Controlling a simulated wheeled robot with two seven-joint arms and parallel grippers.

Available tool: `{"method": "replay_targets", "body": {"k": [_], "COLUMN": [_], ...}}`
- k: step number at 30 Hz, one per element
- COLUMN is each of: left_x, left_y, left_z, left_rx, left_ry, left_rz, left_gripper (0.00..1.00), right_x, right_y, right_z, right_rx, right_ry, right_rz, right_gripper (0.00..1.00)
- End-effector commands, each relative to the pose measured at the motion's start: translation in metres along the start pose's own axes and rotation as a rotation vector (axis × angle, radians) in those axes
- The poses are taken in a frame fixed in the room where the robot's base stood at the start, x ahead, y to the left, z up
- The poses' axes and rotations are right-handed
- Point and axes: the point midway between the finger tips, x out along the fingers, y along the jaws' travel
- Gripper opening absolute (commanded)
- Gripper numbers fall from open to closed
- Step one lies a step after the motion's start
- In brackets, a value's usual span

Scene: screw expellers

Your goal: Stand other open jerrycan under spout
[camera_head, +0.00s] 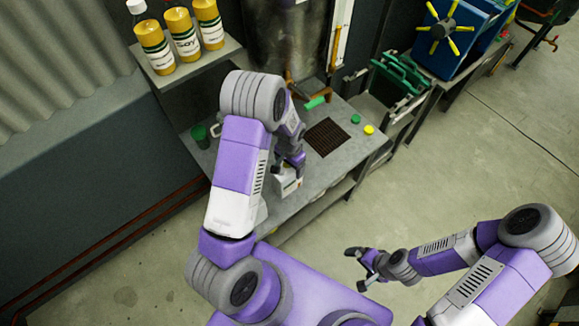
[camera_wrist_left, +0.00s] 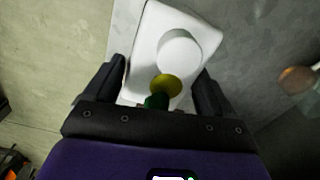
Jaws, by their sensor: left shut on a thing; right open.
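A white jerrycan (camera_head: 288,184) is in my left gripper (camera_head: 292,166), over the front part of the grey bench. In the left wrist view the jerrycan (camera_wrist_left: 147,45) lies between the two dark fingers, with a round white neck or cap on top. A yellow disc (camera_wrist_left: 166,86) and a dark green piece show beside it; I cannot tell what they belong to. A green spout (camera_head: 315,102) sticks out at the bench's back, near a dark grate (camera_head: 328,136). The jerrycan is apart from the grate. My right gripper (camera_head: 358,266) is open and empty over the floor.
A green cup (camera_head: 200,135) stands at the bench's left. A shelf (camera_head: 196,65) holds yellow bottles. Green crates (camera_head: 400,75) stand at right, near a blue machine (camera_head: 452,28).

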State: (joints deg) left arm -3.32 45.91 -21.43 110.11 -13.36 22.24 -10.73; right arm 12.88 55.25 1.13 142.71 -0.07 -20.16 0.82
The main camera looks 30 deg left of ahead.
Motion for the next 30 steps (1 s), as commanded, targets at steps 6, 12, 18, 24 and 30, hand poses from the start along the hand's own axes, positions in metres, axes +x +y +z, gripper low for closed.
{"method": "replay_targets", "body": {"k": [6, 12, 18, 24, 30], "left_x": [0.009, 0.012, 0.013, 0.012, -0.009], "left_y": [0.000, 0.000, 0.000, 0.000, 0.000], "left_z": [-0.001, 0.000, 0.000, 0.000, -0.001], "left_rx": [0.000, 0.000, -0.001, -0.001, -0.001], "left_ry": [0.002, 0.002, 0.000, 0.000, 0.005], "left_rz": [0.000, 0.000, 0.000, 0.000, -0.001], "left_gripper": [0.07, 0.07, 1.00, 1.00, 1.00], "right_x": [0.000, 0.003, 0.003, 0.003, -0.001], "right_y": [0.000, 0.001, 0.001, 0.001, 0.000], "right_z": [0.000, 0.000, 0.000, 0.000, 0.000], "right_rx": [0.000, 0.000, 0.000, 0.000, 0.000], "right_ry": [0.000, 0.000, 0.000, 0.000, 0.000], "right_rz": [0.000, 0.000, 0.000, 0.000, 0.000], "right_gripper": [1.00, 1.00, 1.00, 1.00, 1.00]}}
